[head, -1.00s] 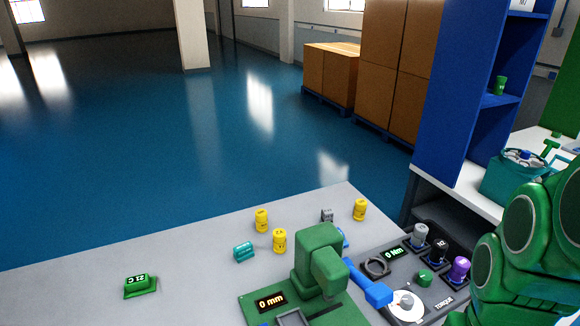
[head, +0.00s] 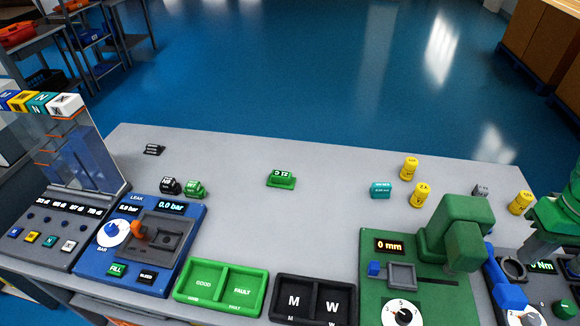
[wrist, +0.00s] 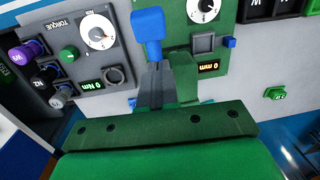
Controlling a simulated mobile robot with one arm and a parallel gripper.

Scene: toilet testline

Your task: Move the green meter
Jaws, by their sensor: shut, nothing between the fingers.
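The green meter (head: 281,179) is a small green block with a lit readout. It sits on the grey bench, behind the green GOOD/FAULT tray, and nothing touches it. It also shows at the right of the wrist view (wrist: 273,92). My gripper (wrist: 153,74) is shut and empty in the wrist view, over the bench near the blue lever and the green press. In the head view my arm is at the right edge, well to the right of the meter.
The green GOOD/FAULT tray (head: 221,290) and black M/W tray (head: 313,298) line the front edge. The green press (head: 452,236) stands between meter and arm. Yellow cylinders (head: 409,168) and a teal block (head: 380,190) stand behind it. The leak station (head: 139,252) is left.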

